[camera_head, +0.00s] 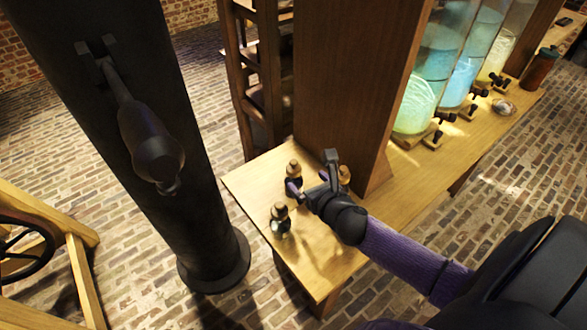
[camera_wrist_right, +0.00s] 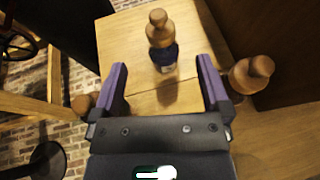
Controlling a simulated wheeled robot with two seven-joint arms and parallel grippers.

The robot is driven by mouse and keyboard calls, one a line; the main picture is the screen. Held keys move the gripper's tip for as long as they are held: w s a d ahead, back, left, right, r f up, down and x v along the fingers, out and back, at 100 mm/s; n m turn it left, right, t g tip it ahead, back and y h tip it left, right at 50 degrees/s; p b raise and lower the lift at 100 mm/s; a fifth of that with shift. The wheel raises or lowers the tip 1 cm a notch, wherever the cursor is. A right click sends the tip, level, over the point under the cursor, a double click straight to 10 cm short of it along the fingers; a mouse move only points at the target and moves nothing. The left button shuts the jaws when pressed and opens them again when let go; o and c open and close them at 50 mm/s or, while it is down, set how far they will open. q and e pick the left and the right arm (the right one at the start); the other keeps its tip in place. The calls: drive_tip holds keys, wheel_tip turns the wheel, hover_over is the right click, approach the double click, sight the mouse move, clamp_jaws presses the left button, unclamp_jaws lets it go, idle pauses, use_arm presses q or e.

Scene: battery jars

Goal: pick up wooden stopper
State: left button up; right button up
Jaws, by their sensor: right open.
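Three small dark bottles with wooden stoppers stand on the near end of the wooden table. In the head view one stopper (camera_head: 293,168) is just left of my right gripper (camera_head: 311,174), another (camera_head: 279,211) is nearer the front, and a third (camera_head: 344,174) is partly hidden behind the gripper. My right gripper is open and empty. In the right wrist view one bottle (camera_wrist_right: 165,57) with its stopper (camera_wrist_right: 158,28) stands ahead, framed between the purple fingers (camera_wrist_right: 162,68). Other stoppers show outside the right finger (camera_wrist_right: 251,73) and left finger (camera_wrist_right: 82,104).
A thick wooden post (camera_head: 345,90) rises from the table (camera_head: 325,262) close behind the gripper. Glass jars (camera_head: 418,105) with taps and a brown bottle (camera_head: 540,68) stand farther along. A black column (camera_head: 165,200) stands left of the table.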

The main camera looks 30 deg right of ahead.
sight(296, 170)
drive_tip(key=b+x, duration=0.3)
drive_tip(key=x, duration=0.3)
drive_tip(key=shift+w+f, duration=0.15)
drive_tip(key=shift+f, duration=0.05)
drive_tip(key=shift+w+d, duration=0.1)
drive_tip(key=shift+w, duration=0.25)
drive_tip(key=c, duration=1.3)
use_arm(q)
drive_tip(key=shift+g, duration=0.3)
drive_tip(key=s+a+f, duration=0.2)
drive_tip(key=f, duration=0.1)
drive_tip(key=shift+a+f, duration=0.1)
drive_tip(key=shift+f, duration=0.05)
use_arm(e)
clamp_jaws()
